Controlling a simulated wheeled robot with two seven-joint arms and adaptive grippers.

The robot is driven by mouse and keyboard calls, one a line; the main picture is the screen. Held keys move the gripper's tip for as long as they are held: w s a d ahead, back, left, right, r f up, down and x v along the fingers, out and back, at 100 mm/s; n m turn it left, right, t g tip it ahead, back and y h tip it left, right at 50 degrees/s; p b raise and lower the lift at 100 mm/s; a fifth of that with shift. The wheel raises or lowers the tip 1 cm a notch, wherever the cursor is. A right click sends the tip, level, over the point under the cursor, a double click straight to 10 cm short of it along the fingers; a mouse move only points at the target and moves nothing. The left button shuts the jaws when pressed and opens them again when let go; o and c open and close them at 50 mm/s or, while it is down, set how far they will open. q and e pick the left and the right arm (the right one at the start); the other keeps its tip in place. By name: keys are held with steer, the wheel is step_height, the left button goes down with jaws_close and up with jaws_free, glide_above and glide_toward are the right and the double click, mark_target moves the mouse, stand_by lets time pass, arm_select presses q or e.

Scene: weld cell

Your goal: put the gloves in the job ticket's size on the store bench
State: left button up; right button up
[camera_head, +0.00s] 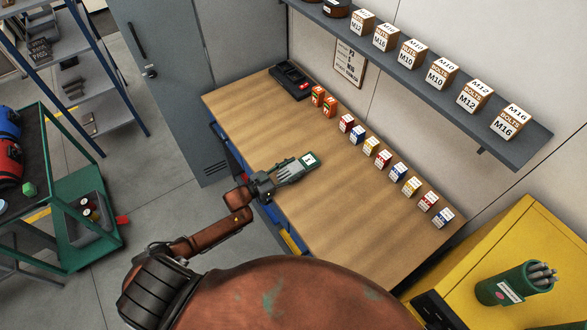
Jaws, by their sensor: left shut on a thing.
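My left gripper (277,179) reaches in over the front edge of the wood-topped bench (345,205). It is shut on a flat grey-green piece with a white label (308,159), which looks like a pair of gloves. The piece is over the bench top; I cannot tell whether it touches the wood. Any size on its label is too small to read. A framed paper with black print (349,63) hangs on the wall behind the bench; I cannot tell whether it is the job ticket. My right gripper is not in view.
Small boxes, orange (318,96) and mixed colours (383,158), line the bench's back. A black tray (290,80) is at its far left corner. Bolt boxes (442,74) stand on a wall shelf. A green cart (75,203) is left, a yellow cabinet (520,235) right. The bench's middle is clear.

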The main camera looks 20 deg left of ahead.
arm_select(q)
steer(key=shift+f, duration=0.1)
steer(key=shift+f, duration=0.2)
steer(key=o, duration=1.4)
steer(key=shift+c, duration=0.2)
steer(key=shift+r, duration=0.2)
steer(key=b+v, duration=0.1)
steer(key=v, duration=1.1)
steer(key=shift+f, duration=0.1)
